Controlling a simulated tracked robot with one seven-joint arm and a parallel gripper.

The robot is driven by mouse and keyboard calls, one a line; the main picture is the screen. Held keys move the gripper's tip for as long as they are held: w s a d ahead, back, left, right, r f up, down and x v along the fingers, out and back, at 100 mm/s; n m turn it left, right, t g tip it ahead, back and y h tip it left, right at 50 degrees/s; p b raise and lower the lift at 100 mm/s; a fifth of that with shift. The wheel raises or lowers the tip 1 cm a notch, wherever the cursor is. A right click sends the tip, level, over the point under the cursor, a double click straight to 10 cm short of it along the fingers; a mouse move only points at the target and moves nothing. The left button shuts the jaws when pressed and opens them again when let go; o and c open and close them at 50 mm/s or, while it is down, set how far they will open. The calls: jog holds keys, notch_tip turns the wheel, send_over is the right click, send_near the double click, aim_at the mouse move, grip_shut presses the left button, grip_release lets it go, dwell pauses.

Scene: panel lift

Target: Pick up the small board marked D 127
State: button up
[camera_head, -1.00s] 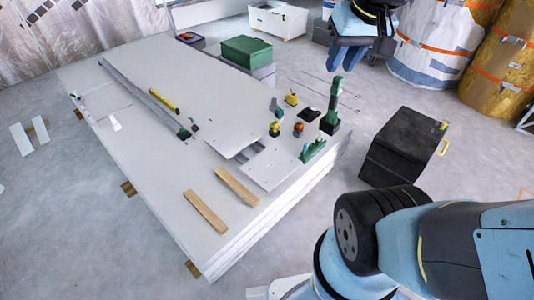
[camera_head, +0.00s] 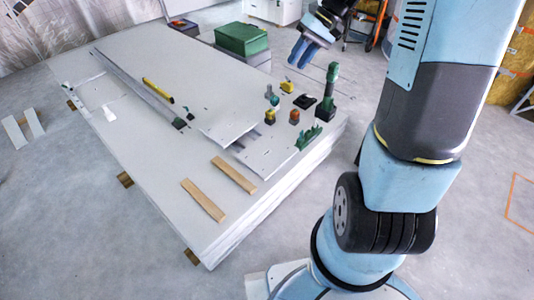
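No D 127 marking is legible in this view. A small pale board (camera_head: 262,163) lies flat near the right front end of the panel stack (camera_head: 150,170), beside a larger pale panel (camera_head: 185,75). Another small pale piece (camera_head: 100,95) lies at the left end of the stack; I cannot tell which is D 127. My gripper (camera_head: 299,60) hangs above and beyond the far right edge of the stack, apart from both pieces. Its blue fingers point down and appear empty. The gap between them is too small to judge.
Several tools and a green upright tool (camera_head: 327,90) stand along the right edge, with a green comb-like piece (camera_head: 309,138). Two wooden strips (camera_head: 204,200) lie in front. A green box (camera_head: 241,40) stands behind.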

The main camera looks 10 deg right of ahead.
jog(key=w+d+f+m+t+y, duration=0.1)
jog(key=w+d+f+y, duration=0.25)
jog(key=f, duration=0.75)
jog(key=w+d+f+m+t+y, duration=0.15)
jog(key=w+f, duration=0.35)
jog(key=f, duration=0.6)
jog(key=w+d+f+m+t+y, duration=0.1)
jog(key=w+d+f+y, duration=0.3)
jog(key=f, duration=0.7)
jog(key=m+t+h, duration=0.4)
jog(key=m+t, duration=0.4)
jog(key=t, duration=0.3)
send_near(280, 163)
jog(key=x, duration=0.9)
jog(key=shift+w+a+f, duration=0.25)
jog(key=shift+w+f, duration=0.05)
jog(key=shift+f, duration=0.1)
jog(key=shift+c, duration=0.4)
grip_shut()
